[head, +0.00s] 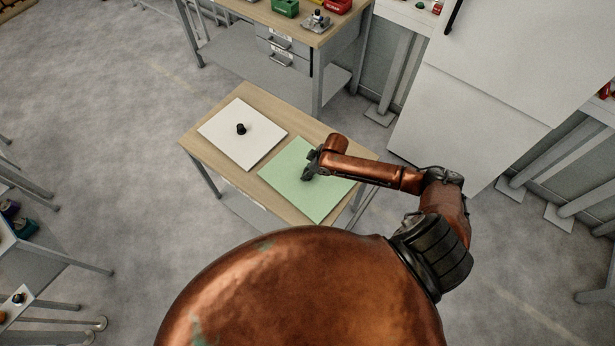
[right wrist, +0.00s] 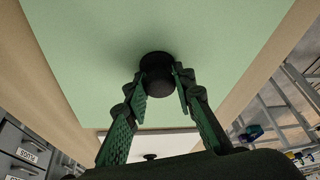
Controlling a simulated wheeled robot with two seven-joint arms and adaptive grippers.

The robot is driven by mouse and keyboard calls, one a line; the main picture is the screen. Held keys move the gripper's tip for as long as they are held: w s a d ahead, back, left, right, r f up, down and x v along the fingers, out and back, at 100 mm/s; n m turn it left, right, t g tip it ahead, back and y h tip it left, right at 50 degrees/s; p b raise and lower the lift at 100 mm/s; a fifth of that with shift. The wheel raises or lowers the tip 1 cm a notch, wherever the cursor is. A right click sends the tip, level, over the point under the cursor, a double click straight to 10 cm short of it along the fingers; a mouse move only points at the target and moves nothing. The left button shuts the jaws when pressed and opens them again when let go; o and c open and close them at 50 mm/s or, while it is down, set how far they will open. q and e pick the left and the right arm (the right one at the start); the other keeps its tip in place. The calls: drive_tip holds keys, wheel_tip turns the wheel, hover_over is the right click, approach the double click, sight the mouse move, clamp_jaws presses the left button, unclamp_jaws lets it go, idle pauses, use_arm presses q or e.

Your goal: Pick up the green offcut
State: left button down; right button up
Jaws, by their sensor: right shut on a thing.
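The green offcut (head: 318,205) is a flat pale green sheet at the right end of the small wooden table (head: 198,147). It also fills much of the right wrist view (right wrist: 230,40). A black round knob (right wrist: 157,70) stands on the sheet's face. My right gripper (head: 308,177) is over the sheet, and in the right wrist view its fingers (right wrist: 161,90) are closed on both sides of the knob. I cannot tell whether the sheet rests on the table or is slightly raised. My left gripper is not in view.
A white sheet (head: 225,145) with a black knob (head: 241,129) lies on the left part of the table. A workbench (head: 255,15) with drawers stands behind, carrying a green bin (head: 285,8). Large pale panels (head: 470,120) stand at the right. Open floor lies to the left.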

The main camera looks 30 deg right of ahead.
clamp_jaws()
drive_tip(key=shift+w+r, duration=0.1)
idle(0.4)
drive_tip(key=shift+r, duration=0.1)
